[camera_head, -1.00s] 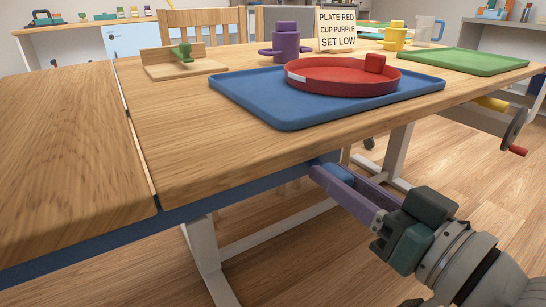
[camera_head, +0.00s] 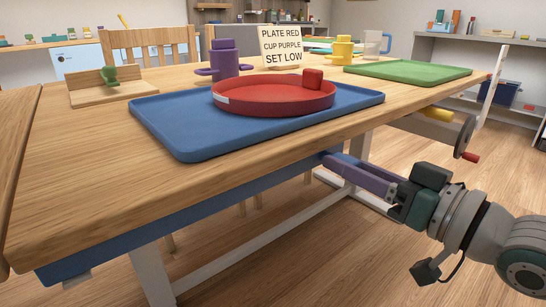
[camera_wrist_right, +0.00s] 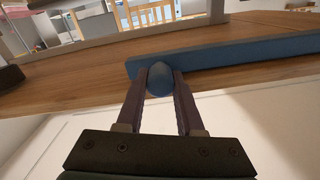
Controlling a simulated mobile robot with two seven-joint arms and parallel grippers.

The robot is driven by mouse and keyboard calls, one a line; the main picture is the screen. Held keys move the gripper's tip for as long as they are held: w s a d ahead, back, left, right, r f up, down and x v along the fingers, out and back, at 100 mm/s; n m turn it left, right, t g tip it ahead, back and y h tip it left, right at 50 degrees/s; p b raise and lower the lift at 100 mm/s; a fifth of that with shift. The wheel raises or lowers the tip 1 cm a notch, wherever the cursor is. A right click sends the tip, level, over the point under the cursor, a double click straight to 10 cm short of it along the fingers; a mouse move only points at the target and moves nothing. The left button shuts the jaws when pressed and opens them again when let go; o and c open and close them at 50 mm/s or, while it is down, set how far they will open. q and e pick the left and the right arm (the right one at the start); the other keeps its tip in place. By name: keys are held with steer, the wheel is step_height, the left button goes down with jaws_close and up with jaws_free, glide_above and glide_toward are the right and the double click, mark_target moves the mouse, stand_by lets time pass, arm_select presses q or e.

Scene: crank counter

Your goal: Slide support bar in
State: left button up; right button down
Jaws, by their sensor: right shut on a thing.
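The blue support bar (camera_head: 180,215) runs along under the front edge of the wooden table (camera_head: 130,185). Its left end shows below the table's near-left corner. My right gripper (camera_head: 332,162) is beside the table edge at the bar's right part, its purple fingers pointing left under the tabletop. In the right wrist view the fingers are shut on a rounded blue knob (camera_wrist_right: 160,78), in front of the long blue bar (camera_wrist_right: 235,50). The fingers partly hide the knob's sides. My left gripper is not in view.
A blue tray (camera_head: 185,135) with a red plate (camera_head: 270,97) lies on the table. A purple cup (camera_head: 224,62), a sign (camera_head: 282,46) and a green tray (camera_head: 410,70) stand behind. A hand crank (camera_head: 465,138) is at the right. A separate wooden leaf (camera_head: 12,150) is at far left.

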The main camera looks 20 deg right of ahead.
steer(key=shift+d+f, duration=0.1)
steer(key=shift+d, duration=0.05)
steer(key=c, duration=1)
jaws_free()
steer(key=shift+o, duration=0.9)
steer(key=shift+d, duration=0.1)
steer(key=p+v, duration=0.3)
steer(key=v, duration=0.7)
steer(key=shift+p, duration=0.3)
